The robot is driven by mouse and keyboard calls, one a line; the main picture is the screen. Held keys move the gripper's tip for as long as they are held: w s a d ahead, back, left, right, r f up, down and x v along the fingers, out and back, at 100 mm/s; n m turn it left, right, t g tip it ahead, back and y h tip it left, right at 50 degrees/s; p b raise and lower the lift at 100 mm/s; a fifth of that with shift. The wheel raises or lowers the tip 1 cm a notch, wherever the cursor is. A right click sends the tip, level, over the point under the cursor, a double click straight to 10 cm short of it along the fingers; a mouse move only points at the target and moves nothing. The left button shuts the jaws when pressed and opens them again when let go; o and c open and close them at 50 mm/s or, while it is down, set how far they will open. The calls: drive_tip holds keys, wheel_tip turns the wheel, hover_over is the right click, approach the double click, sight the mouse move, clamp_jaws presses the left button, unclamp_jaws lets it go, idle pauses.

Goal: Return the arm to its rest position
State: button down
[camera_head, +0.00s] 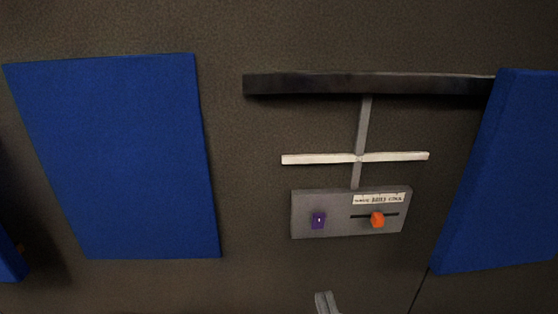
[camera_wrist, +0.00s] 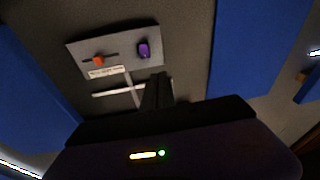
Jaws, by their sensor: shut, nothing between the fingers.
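My gripper (camera_wrist: 157,90) shows in the wrist view as dark fingers held together, with nothing between them. In the head view, the tip of my gripper (camera_head: 326,301) shows at the bottom edge, below the panel and apart from it in the picture. The rest of my arm is out of that view. The grey control panel (camera_head: 340,229) carries a purple button (camera_head: 318,220) on its left and an orange slider knob (camera_head: 377,219) in a dark slot on its right. In the wrist view, the panel (camera_wrist: 118,58) appears upside down beyond the fingers.
A grey post (camera_head: 364,125) with a white crossbar (camera_head: 310,159) rises above the panel to a dark horizontal bar (camera_head: 370,84). Large blue boards stand at left (camera_head: 125,155) and right (camera_head: 500,175). Bare dark surface lies between the left board and panel.

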drive_tip(key=s+d+f+m+g+h+p, duration=0.1)
drive_tip(key=s+d+p, duration=0.4)
drive_tip(key=s, duration=0.7)
drive_tip(key=s+d+f+m+g+h+p, duration=0.1)
drive_tip(key=s+d+f+g+p, duration=0.2)
drive_tip(key=s+d, duration=0.4)
drive_tip(key=s+g+p, duration=0.1)
drive_tip(key=s+p, duration=0.1)
drive_tip(key=s, duration=0.4)
drive_tip(key=shift+s+d+f+m+h, duration=0.2)
drive_tip(key=shift+m+h, duration=0.1)
drive_tip(key=shift+h, duration=0.1)
